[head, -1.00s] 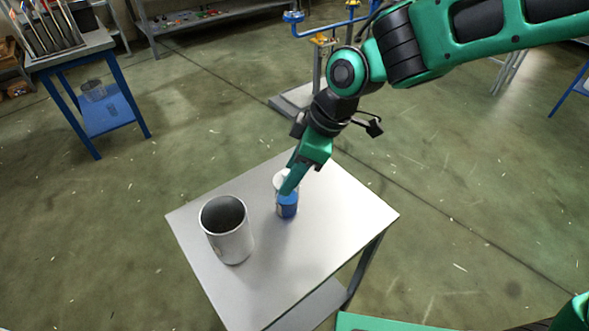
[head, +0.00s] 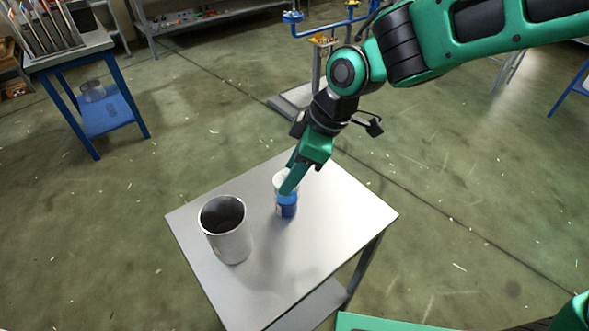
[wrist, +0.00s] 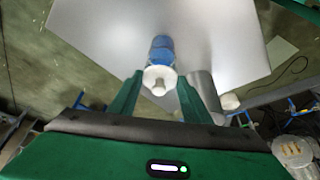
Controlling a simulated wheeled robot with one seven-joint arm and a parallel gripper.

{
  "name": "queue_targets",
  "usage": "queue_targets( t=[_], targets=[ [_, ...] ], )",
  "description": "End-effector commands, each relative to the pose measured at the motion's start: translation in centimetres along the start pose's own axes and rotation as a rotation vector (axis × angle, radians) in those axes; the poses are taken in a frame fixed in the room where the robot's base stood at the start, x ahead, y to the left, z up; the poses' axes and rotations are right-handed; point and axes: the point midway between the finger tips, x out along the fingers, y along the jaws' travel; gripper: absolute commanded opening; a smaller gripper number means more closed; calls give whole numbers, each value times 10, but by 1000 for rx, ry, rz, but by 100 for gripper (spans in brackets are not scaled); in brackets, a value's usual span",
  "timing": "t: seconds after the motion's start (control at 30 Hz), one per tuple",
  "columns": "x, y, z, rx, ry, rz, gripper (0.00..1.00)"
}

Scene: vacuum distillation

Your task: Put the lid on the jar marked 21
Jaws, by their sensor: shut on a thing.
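A small jar with a blue lower part (head: 287,210) stands on the grey table. It also shows in the wrist view (wrist: 161,47). The number on it is too small to read. A white round lid with a knob (wrist: 159,80) lies between my fingertips in the wrist view, in front of the jar's blue part. My gripper (head: 290,186) points down at the jar's top and is shut on the lid. The fingers hide part of the jar's top in the head view, so I cannot tell whether the lid is seated or just above the rim.
A wide open metal can (head: 229,240) stands on the table (head: 300,262) to the left of the jar. The table's right side is bare. A blue stand (head: 110,117) is at the far left, and a blue-piped frame (head: 318,32) stands behind the table.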

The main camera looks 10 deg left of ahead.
Motion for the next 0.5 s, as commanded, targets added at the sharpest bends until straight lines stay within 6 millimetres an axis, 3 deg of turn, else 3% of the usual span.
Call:
queue_targets(
  t=[0.5],
  targets=[
    [5,0,2,0,0,0,22]
  ],
)
